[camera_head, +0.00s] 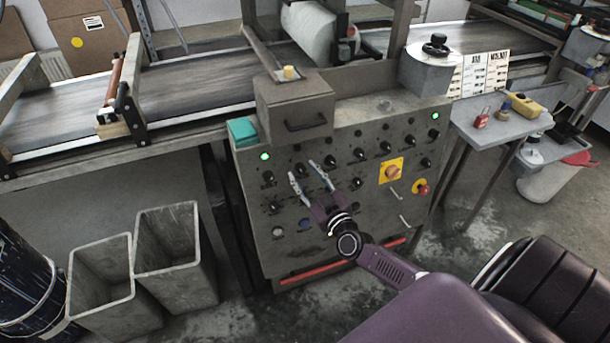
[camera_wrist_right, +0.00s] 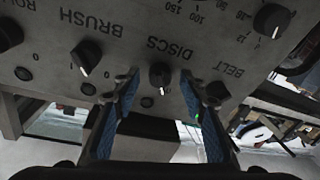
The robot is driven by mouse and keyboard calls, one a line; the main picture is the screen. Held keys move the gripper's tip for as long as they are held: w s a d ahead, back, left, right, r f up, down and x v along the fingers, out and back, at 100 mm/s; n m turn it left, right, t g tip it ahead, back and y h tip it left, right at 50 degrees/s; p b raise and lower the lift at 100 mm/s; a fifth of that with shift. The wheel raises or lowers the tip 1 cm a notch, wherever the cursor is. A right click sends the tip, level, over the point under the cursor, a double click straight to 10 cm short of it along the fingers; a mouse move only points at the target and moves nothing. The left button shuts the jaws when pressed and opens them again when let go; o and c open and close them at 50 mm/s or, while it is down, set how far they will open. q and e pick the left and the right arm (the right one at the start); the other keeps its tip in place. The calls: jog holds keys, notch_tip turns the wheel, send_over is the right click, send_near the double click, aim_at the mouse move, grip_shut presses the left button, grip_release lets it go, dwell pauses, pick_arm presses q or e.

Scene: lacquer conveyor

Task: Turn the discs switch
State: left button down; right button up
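The discs switch (camera_wrist_right: 160,75) is a small black rotary knob with a pale pointer mark, beside the word DISCS on the grey panel; the lettering appears upside down in the wrist view. My right gripper (camera_head: 308,176) is in front of the panel's left half. In the wrist view its blue-padded fingers (camera_wrist_right: 159,82) are spread, one on each side of the discs switch, with gaps to both sides. I cannot tell how far the tips are from the panel. In the head view the switch is hard to pick out near the fingers. My left gripper is not in view.
The BRUSH knob (camera_wrist_right: 86,57) and BELT knob (camera_wrist_right: 217,92) flank the discs switch. The grey control panel (camera_head: 340,215) carries several other knobs, a yellow-backed switch (camera_head: 391,171) and a red button (camera_head: 421,187). Grey bins (camera_head: 178,262) stand on the floor at left.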

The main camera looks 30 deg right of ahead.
jog(key=shift+c, duration=0.3)
grip_shut()
jog(key=shift+m, duration=0.3)
jog(key=m+h+p, duration=0.1)
jog(key=m, duration=0.3)
jog(key=m+h, duration=0.1)
jog(key=m, duration=0.4)
jog(key=m+h+p, duration=0.1)
jog(key=m, duration=0.3)
jog(key=shift+a+g+h+p, duration=0.3)
jog(key=shift+h+p, duration=0.05)
jog(key=shift+h, duration=0.05)
jog(key=shift+f+m, duration=0.1)
jog(key=shift+m, duration=0.3)
jog(key=shift+o, duration=0.3)
grip_release()
